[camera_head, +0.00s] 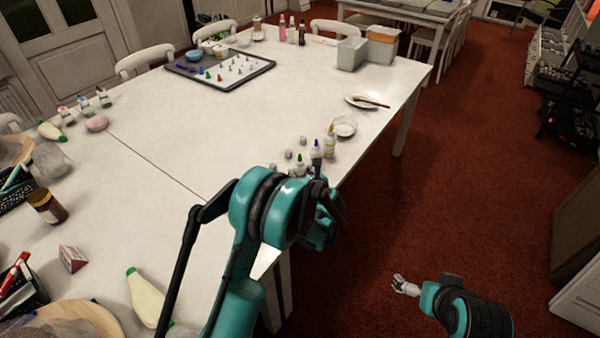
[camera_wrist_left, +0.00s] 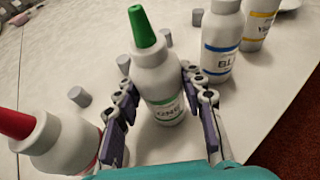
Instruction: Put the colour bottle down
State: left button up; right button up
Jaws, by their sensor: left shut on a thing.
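The colour bottle, white with a green cap and a green-striped label (camera_wrist_left: 160,80), stands upright between the fingers of my left gripper (camera_wrist_left: 158,85), which is shut on it. Its green tip shows in the head view (camera_head: 299,158) behind my left arm. Its base is mostly hidden, so I cannot tell whether it touches the table (camera_head: 180,120). A blue-label bottle (camera_wrist_left: 222,40) and a yellow-label bottle (camera_wrist_left: 259,22) stand to its right. A red-capped bottle (camera_wrist_left: 55,140) is at its left. My right gripper (camera_head: 405,286) is over the floor, its fingers too small to read.
Several small grey cups (camera_wrist_left: 79,96) sit close to the bottles. A glass dish (camera_head: 345,127) and a plate with a brush (camera_head: 364,102) lie beyond them, near the table's right edge. The middle of the table is clear.

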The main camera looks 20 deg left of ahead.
pick_arm(q)
jog(key=o, duration=0.8)
jog(key=shift+f, duration=0.1)
jog(key=shift+c, duration=0.2)
